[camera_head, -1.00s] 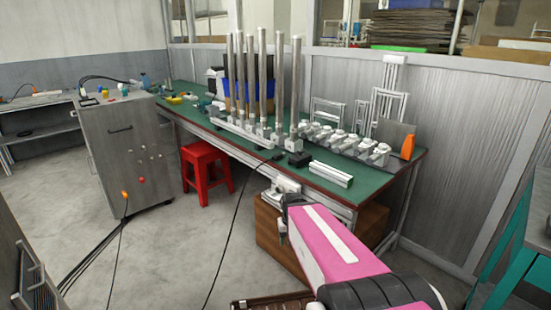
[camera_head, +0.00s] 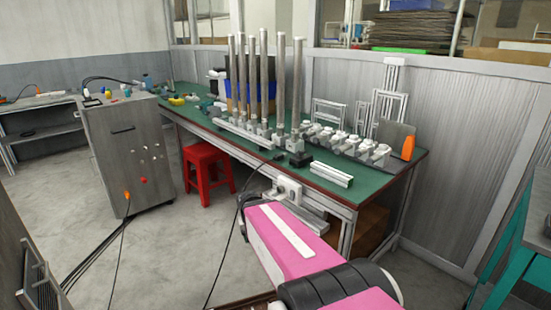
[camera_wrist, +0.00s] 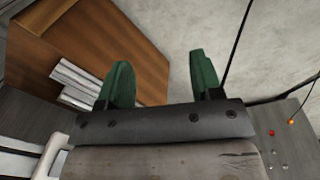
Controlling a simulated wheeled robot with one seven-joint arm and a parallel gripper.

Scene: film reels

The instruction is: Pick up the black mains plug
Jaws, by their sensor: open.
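A small black piece, which looks like the mains plug (camera_head: 277,156), lies at the front edge of the green-topped workbench (camera_head: 330,188). A thin black cable runs from there down to the floor. It is too small to make out its pins. The plug is not recognisable in the wrist view. My gripper (camera_wrist: 162,82) is open, its two dark green fingers apart with nothing between them. In the head view my pink arm reaches toward the bench front, right of the cable and below the plug; the fingers are not clear there.
A black block (camera_head: 299,159) and a ribbed silver block (camera_head: 330,174) lie near the plug. Tall metal posts (camera_head: 280,85) stand behind it. A red stool (camera_head: 207,168) and grey cabinet (camera_head: 128,155) stand left. A brown wooden box (camera_wrist: 85,40) is beneath the bench.

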